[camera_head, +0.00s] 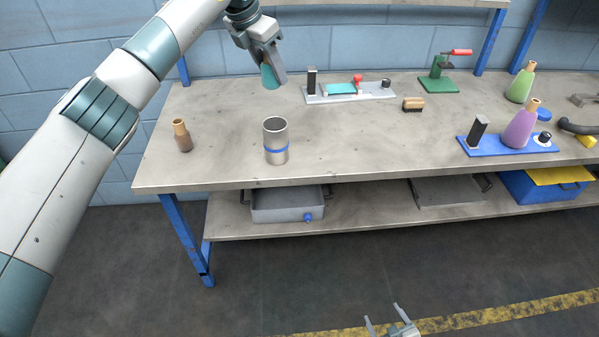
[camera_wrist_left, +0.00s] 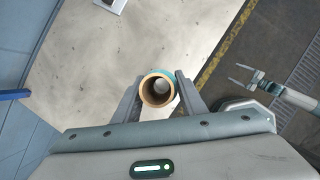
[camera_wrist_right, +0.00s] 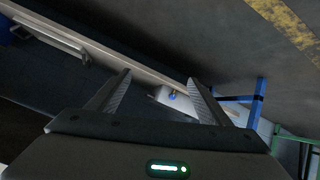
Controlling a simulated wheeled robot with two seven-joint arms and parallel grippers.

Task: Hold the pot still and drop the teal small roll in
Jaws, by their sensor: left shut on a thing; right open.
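The grey metal pot (camera_head: 276,152) with a blue band stands upright on the bench, open at the top. My left gripper (camera_head: 268,66) is shut on the teal small roll (camera_head: 270,77), which hangs above the bench, up and behind the pot in the head view. In the left wrist view the roll's round brown hollow end (camera_wrist_left: 158,90) shows between the fingers. My right gripper (camera_head: 388,322) is open and empty, low in front of the bench and away from the pot; its spread fingers (camera_wrist_right: 158,88) show in the right wrist view.
Bench around the pot is clear.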

